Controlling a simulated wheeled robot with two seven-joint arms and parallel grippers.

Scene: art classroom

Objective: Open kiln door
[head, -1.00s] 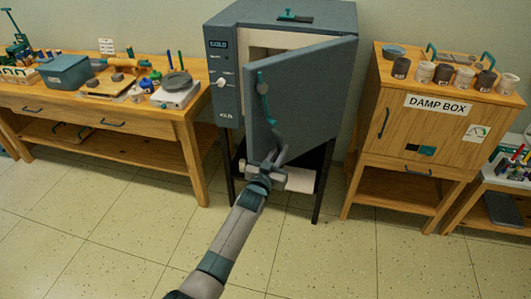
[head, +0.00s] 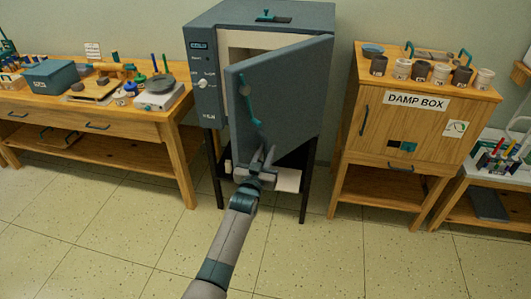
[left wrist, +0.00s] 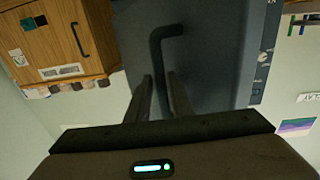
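The kiln (head: 203,85) stands at the centre against the wall. Its grey-blue door (head: 290,95) is partly open, hinged on the right, with a pale interior strip showing behind its left edge. The dark teal door handle (head: 246,100) is on the door's front, near its left edge. My left gripper (head: 264,153) is in front of the door's lower part, just below the handle. In the left wrist view the bent handle (left wrist: 160,45) runs down between the two fingers (left wrist: 160,85), with gaps beside it; the gripper looks open. My right gripper is out of view.
A wooden workbench (head: 90,128) with tools and a scale stands left of the kiln. A wooden damp box cabinet (head: 385,130) with several cups on top stands to the right. The tiled floor (head: 330,260) in front is clear.

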